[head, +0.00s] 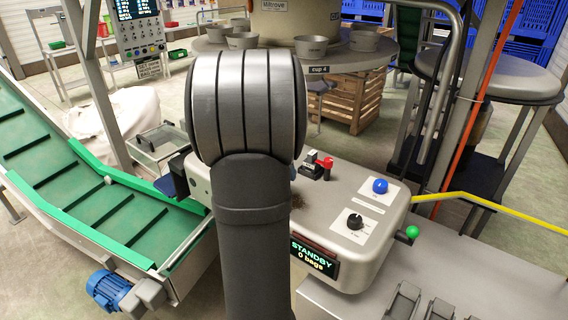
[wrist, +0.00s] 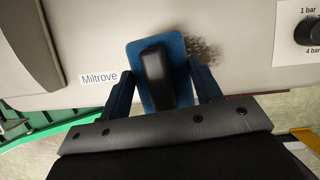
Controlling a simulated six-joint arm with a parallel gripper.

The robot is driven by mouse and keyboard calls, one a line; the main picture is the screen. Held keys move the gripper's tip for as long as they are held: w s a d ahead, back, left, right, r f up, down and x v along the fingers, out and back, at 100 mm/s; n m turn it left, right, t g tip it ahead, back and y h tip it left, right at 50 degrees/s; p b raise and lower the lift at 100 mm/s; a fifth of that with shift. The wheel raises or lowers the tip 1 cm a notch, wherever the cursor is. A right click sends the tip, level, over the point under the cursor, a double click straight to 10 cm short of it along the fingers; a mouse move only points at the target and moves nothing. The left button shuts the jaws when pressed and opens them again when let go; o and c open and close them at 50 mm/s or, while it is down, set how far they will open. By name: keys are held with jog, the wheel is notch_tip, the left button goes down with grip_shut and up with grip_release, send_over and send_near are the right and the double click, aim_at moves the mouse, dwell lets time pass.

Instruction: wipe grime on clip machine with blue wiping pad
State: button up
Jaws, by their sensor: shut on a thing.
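The clip machine (head: 345,215) is a grey metal housing behind and right of my arm in the head view; its surface (wrist: 85,40) also fills much of the wrist view. A dark speckled grime patch (wrist: 207,52) shows just right of the pad, partly hidden by it. The blue wiping pad (wrist: 175,44) has a black handle. My gripper (wrist: 160,85) is shut on that handle, one blue finger on each side. I cannot tell whether the pad touches the machine. My arm hides the gripper's hold in the head view.
The machine carries a red-handled valve (head: 326,165), a blue button (head: 380,186), a black dial (head: 355,221) and a display (head: 314,257) reading STANDBY, 0 bags. A green conveyor (head: 110,215) lies left. A green-knobbed lever (head: 412,232) and a yellow hose (head: 490,204) are right.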

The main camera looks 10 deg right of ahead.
aim_at(314, 205)
jog(key=shift+f, duration=3.05)
jog(key=shift+s+d+f, duration=0.55)
jog(key=shift+s+d, duration=0.05)
jog(key=shift+d, duration=0.05)
jog(key=shift+s+d, duration=3.2)
jog(key=shift+w+a, duration=3.9)
jog(key=shift+a, duration=0.05)
jog(key=shift+w+d, duration=0.3)
jog(key=shift+d, duration=0.2)
jog(key=shift+w+d, duration=0.3)
jog(key=shift+d, duration=0.2)
jog(key=shift+s+d, duration=3.5)
jog(key=shift+s, duration=0.1)
jog(key=shift+w+a, duration=3.55)
jog(key=shift+w+a+r, duration=0.1)
jog(key=shift+w+a, duration=0.05)
jog(key=shift+w, duration=0.05)
jog(key=shift+s+r, duration=0.1)
jog(key=shift+r, duration=3.85)
